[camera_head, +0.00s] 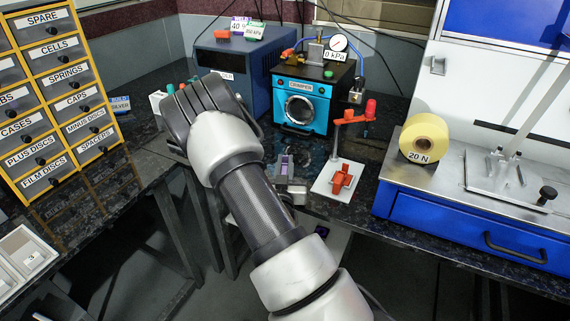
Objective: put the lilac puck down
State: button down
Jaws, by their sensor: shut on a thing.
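The lilac puck (284,166) shows as a small lilac patch just right of my arm, over the dark bench in front of the blue crimper. My gripper (287,172) is small and partly hidden behind my arm. It is shut on the lilac puck. The fingertips are hard to make out, and I cannot tell whether the puck touches the bench.
Right of the gripper is a white plate (322,184) with an orange-red piece (342,180). Behind stands the blue crimper (302,103) with a gauge. A yellow 20 N roll (424,138) sits on the steel top at right. Labelled drawers (62,75) stand at left.

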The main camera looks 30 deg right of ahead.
jog(key=c, duration=1.7)
grip_release()
